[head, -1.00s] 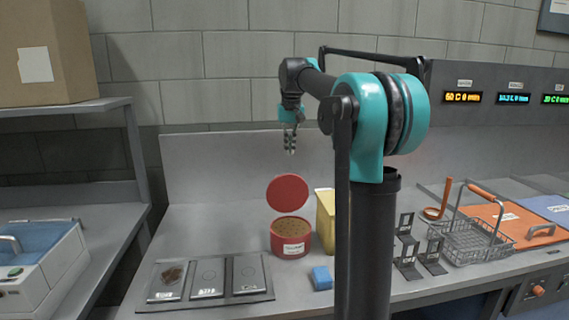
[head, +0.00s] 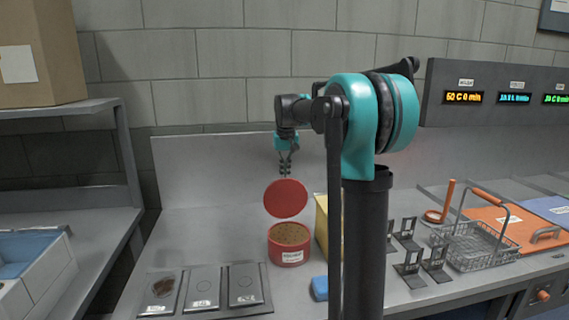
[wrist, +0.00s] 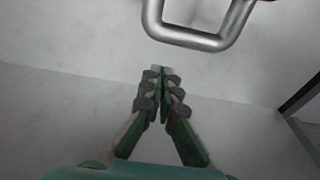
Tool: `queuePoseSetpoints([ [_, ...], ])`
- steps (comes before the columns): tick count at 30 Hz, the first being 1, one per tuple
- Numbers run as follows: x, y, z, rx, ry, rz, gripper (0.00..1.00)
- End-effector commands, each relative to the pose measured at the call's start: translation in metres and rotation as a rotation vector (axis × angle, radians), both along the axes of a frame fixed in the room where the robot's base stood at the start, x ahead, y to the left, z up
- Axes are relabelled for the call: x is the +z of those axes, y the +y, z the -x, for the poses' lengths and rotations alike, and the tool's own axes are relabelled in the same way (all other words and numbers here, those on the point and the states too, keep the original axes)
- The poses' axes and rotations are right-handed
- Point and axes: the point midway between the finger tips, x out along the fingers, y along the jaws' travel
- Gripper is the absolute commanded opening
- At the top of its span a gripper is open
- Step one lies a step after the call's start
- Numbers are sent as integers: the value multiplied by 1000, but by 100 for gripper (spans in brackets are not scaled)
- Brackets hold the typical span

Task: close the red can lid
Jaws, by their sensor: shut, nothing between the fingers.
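The red can (head: 289,256) stands upright on the bench with a white label and brown grainy contents. Its round red lid (head: 286,199) stands up, open, at the can's back rim. My gripper (head: 285,174) points down with its fingers shut and empty, at the lid's top edge in the picture. I cannot tell whether the fingertips touch the lid or are behind it. In the wrist view my gripper (wrist: 161,70) shows its two fingers meeting at the tips. The can and lid are not recognisable there.
A yellow box (head: 322,225) stands right of the can, partly behind my arm. A blue block (head: 319,288) lies in front. A tray with several panels (head: 246,285) lies front left. A wire basket (head: 475,245) is at right. A grey metal handle (wrist: 192,39) crosses the wrist view's top.

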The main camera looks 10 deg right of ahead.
Motion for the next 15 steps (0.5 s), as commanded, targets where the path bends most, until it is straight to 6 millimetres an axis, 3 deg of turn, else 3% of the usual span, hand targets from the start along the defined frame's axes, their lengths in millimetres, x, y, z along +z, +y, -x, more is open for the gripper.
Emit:
queuePoseSetpoints([
  [6,4,1,23,0,0,0,0],
  [15,5,1,29,0,0,0,0],
])
